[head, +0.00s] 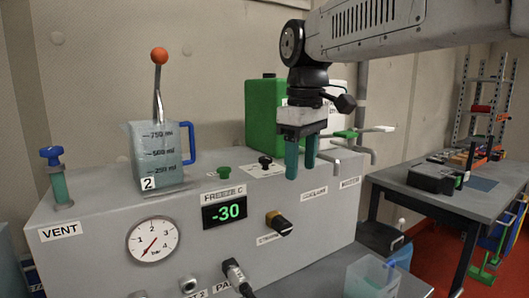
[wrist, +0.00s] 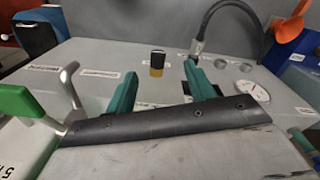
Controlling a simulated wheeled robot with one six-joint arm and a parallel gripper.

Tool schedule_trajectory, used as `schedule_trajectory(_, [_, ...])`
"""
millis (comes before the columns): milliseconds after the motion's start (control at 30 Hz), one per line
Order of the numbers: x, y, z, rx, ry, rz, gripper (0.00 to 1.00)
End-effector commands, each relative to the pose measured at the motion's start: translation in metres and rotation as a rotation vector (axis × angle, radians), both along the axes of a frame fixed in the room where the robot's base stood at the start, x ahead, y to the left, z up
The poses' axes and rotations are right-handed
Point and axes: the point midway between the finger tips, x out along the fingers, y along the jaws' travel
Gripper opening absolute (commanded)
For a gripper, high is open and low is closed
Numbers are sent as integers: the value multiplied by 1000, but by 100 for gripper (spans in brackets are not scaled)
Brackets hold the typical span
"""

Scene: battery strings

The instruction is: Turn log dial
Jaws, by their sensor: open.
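A black rotary knob with a yellow base (head: 278,222) sits on the front face of the grey cabinet (head: 110,215); it is the only dial-like knob I see, and its label is too small to read. In the wrist view the knob (wrist: 157,62) shows beyond and between my fingertips. My gripper (head: 301,170), with two teal fingers, is open and empty. It hangs pointing down above the cabinet's front edge, up and to the right of the knob, apart from it. In the wrist view my gripper (wrist: 160,75) shows its fingers spread.
A green canister (head: 264,115), a measuring jug (head: 155,155) and lever handles (head: 345,134) stand on the cabinet top near my gripper. A display reading -30 (head: 228,211), a round gauge (head: 153,240) and a black cable (head: 236,275) are left of the knob.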

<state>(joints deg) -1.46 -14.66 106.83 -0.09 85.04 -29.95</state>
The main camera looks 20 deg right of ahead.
Motion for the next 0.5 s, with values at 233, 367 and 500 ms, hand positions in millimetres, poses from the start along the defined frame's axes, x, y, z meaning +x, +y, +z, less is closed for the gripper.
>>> schedule_trajectory(233, [99, 12, 43, -8, 32, 273, 54])
schedule_trajectory(367, [130, 16, 52, -10, 43, 369, 54])
schedule_trajectory(500, [145, 19, 56, -10, 49, 422, 54])
